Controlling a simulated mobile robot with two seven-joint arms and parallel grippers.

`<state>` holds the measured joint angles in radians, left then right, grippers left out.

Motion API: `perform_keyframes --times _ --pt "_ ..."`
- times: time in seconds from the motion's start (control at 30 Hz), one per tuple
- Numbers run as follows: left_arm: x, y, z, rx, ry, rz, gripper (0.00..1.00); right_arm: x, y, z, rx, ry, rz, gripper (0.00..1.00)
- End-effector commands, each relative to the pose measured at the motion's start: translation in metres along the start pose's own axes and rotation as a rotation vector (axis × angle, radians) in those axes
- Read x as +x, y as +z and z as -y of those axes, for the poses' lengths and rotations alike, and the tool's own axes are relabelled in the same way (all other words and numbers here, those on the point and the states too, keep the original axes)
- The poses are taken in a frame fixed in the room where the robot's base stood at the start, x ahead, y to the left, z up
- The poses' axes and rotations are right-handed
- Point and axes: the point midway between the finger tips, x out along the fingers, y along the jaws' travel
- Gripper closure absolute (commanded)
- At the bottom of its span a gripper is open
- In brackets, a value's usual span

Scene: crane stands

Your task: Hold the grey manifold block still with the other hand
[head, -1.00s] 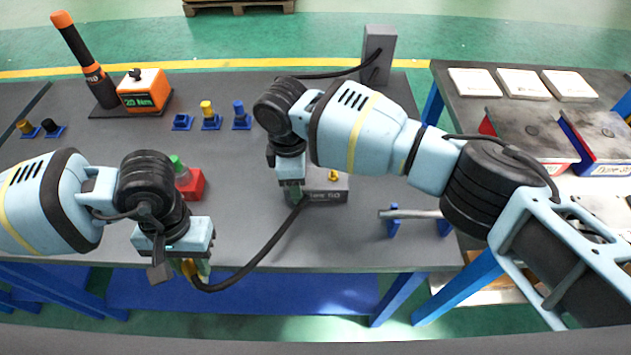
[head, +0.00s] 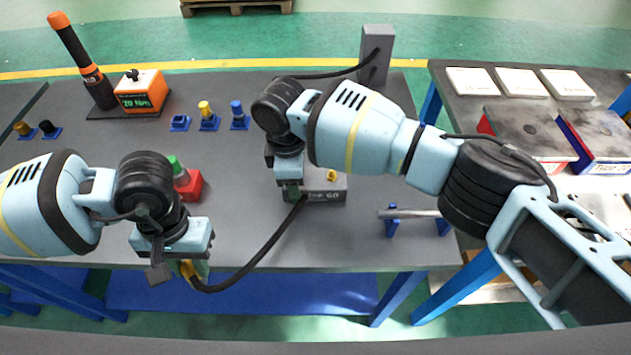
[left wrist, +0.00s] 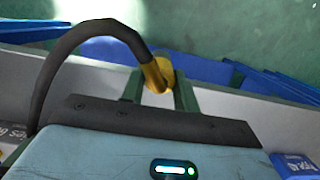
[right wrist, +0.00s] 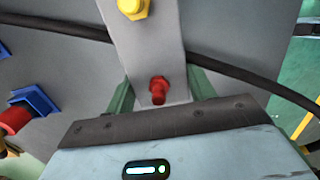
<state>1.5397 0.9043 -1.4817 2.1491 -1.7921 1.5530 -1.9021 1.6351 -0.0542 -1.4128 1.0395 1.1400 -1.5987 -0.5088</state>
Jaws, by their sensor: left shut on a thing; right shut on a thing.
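The grey manifold block (head: 325,196) sits on the dark bench, partly hidden by my right arm. It has a yellow fitting (head: 331,175) on top, and the right wrist view also shows a red fitting (right wrist: 158,90). My right gripper (head: 292,190) points down and is shut on the block's left end; in the right wrist view the block (right wrist: 153,50) lies between the fingers. My left gripper (head: 195,270) is at the bench's front edge, shut on the yellow end (left wrist: 157,74) of a black hose (left wrist: 85,40). The hose runs from there toward the block.
A red block with a green-topped part (head: 188,182) stands between the arms. Blue holders with yellow and blue parts (head: 208,118), an orange torque box (head: 141,92) and a grey post (head: 376,55) stand behind. A metal bar on blue supports (head: 408,213) lies at right.

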Motion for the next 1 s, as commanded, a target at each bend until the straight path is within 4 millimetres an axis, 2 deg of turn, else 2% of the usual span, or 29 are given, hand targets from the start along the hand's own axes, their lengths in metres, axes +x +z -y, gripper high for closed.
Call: perform_keyframes --times 0.27,0.73,1.0 --pt "-0.007 0.001 0.0 0.001 0.001 -0.002 0.95 0.0 0.0 0.0 0.0 -0.001 0.0 0.77" --pt "-0.037 0.006 0.0 0.0 0.001 -0.002 0.95 0.0 0.0 0.0 0.0 -0.001 0.0 0.77" --pt "-0.04 0.007 0.0 0.0 0.0 0.0 0.95 0.0 0.0 0.0 0.0 -0.001 0.0 0.77"
